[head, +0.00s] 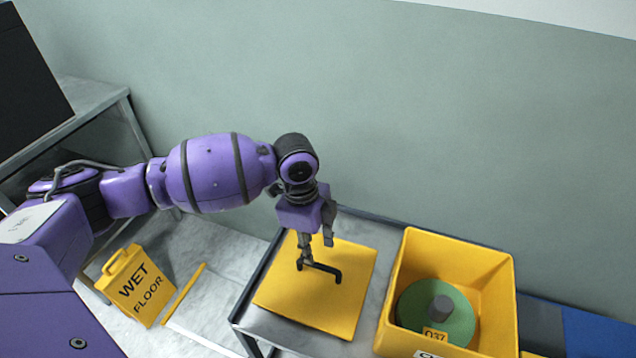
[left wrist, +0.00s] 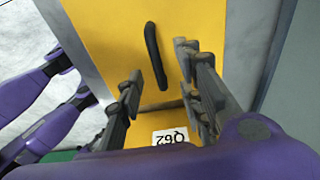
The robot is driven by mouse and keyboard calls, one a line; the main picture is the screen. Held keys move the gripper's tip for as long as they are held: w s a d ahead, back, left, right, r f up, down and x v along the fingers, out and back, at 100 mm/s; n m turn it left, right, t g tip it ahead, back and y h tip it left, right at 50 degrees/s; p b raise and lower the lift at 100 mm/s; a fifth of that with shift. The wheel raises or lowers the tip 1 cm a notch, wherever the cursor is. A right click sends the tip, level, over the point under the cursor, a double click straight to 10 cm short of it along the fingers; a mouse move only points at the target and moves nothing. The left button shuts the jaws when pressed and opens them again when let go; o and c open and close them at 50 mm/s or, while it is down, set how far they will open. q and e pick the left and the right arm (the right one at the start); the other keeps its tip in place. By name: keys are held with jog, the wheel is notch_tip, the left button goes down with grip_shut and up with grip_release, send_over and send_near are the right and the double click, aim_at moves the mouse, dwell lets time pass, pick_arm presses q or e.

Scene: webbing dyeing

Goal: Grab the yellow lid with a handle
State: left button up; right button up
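The yellow lid (head: 335,312) lies flat on a grey table (head: 272,326) and carries a black handle (head: 322,269). My left gripper (head: 316,252) points down just above the lid, close to the handle. In the left wrist view its fingers (left wrist: 160,90) are spread with nothing between them, and the handle lies a little beyond the fingertips. My right gripper is not identifiable in the head view.
A yellow bin (head: 505,300) with a green disc (head: 462,318) inside stands right of the lid. A yellow wet floor sign (head: 136,285) stands on the floor at left. A grey table (head: 95,98) with a black object is at the far left. A wall is behind.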

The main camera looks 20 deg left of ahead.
aim_at(319, 264)
pick_arm(q)
notch_tip(319, 264, down, 2)
jog(key=shift+d+f, duration=0.1)
jog(key=shift+d, duration=0.05)
jog(key=shift+s+d+f, duration=0.1)
jog(key=shift+d+f, duration=0.2)
jog(key=shift+f, duration=0.25)
jog(key=f, duration=0.3)
jog(key=shift+s+d+f, duration=0.25)
jog(key=shift+d+f, duration=0.05)
jog(key=shift+d, duration=0.1)
jog(key=shift+f, duration=0.25)
jog(key=c, duration=0.5)
grip_shut()
